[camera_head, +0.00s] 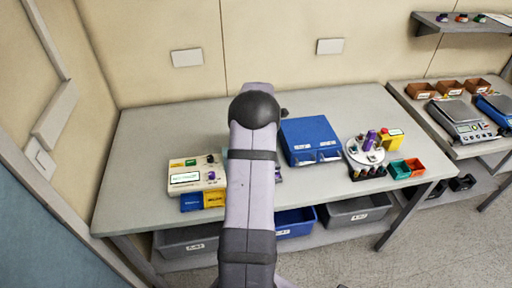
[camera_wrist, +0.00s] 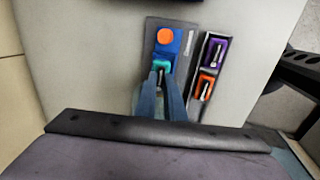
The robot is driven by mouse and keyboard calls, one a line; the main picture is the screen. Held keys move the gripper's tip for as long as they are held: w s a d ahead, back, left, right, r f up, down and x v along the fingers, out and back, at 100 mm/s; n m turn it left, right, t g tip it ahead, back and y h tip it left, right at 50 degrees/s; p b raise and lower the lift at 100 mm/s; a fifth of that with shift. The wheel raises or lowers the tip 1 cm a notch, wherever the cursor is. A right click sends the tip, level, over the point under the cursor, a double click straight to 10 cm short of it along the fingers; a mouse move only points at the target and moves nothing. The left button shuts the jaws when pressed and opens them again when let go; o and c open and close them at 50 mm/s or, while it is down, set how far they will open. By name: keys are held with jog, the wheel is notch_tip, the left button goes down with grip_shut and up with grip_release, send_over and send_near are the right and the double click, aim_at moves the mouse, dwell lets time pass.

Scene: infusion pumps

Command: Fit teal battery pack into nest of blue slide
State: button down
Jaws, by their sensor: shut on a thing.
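In the wrist view a blue slide (camera_wrist: 178,36) lies on a dark plate, with a round orange knob (camera_wrist: 165,36) on it. The teal battery pack (camera_wrist: 163,64) is at the tips of my gripper (camera_wrist: 161,72), at the near part of the blue slide. My gripper is shut on the teal pack. I cannot tell from this angle whether the pack sits in the nest or just above it. In the head view my arm hides the gripper, the pack and nearly all of the slide.
Right of the slide is a dark holder (camera_wrist: 206,66) with a purple pack (camera_wrist: 215,54) and an orange pack (camera_wrist: 206,86). The head view shows a pump unit (camera_head: 197,173) left of my arm, and a blue case (camera_head: 310,138) and round stand (camera_head: 357,154) right of it.

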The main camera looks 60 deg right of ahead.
jog(key=shift+f+b, duration=0.85)
jog(key=shift+f, duration=0.2)
dwell(0.9)
jog(key=c, duration=2.2)
grip_release()
jog(key=shift+r, duration=0.1)
jog(key=shift+r+p, duration=0.7)
jog(key=shift+r, duration=0.35)
jog(key=shift+o, duration=0.5)
jog(key=o, duration=0.5)
